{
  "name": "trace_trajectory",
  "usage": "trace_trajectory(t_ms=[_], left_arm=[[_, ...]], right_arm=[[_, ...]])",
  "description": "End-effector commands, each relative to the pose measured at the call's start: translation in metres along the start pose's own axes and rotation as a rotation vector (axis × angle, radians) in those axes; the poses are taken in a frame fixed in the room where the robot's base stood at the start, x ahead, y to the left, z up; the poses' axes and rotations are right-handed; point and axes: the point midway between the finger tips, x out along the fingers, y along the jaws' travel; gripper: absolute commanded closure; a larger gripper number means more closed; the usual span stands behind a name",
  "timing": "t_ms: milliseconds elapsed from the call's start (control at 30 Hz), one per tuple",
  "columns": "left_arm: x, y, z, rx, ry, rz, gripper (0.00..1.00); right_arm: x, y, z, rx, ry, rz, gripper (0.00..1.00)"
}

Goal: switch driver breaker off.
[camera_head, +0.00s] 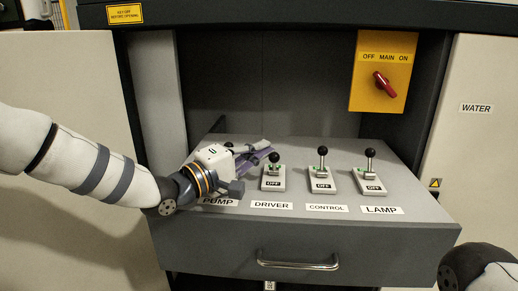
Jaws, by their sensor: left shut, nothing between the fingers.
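The driver breaker (272,183) is a small light box with an OFF label and a black-knobbed lever. It stands on the grey panel above the DRIVER label (271,205). Its knob shows lower than the control and lamp knobs. My left gripper (262,149) is shut and empty, with its fingertips just behind and left of the driver lever; I cannot tell whether they touch it. The gripper hides most of the pump breaker, above the PUMP label (220,202). A part of my right arm shows at the lower right, but its gripper is out of view.
The control breaker (322,182) and lamp breaker (370,183) stand to the right, levers up. A yellow main switch (380,72) with a red handle hangs at the back right. The drawer front has a metal handle (298,265). The space above the right breakers is free.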

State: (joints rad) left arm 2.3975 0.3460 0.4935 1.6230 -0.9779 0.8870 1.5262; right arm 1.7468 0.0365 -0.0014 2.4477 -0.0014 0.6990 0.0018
Motion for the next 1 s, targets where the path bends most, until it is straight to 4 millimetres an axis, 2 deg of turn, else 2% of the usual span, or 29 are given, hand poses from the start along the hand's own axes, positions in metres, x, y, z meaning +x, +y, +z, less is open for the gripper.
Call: trace_trajectory(t_ms=[467,567,800,1000], left_arm=[[-0.002,-0.001,0.001,-0.001,-0.002,-0.002,1.00],[-0.013,-0.002,0.000,-0.002,-0.001,-0.003,1.00],[-0.057,0.000,0.000,-0.002,0.000,-0.001,1.00],[-0.075,0.000,0.000,0.000,-0.001,0.001,1.00]], right_arm=[[0.000,0.000,0.000,0.000,0.000,0.000,0.60],[0.000,0.000,0.000,0.000,0.000,0.000,0.60],[0.000,0.000,0.000,0.000,0.000,0.000,0.60],[0.000,0.000,0.000,0.000,0.000,0.000,0.60]])
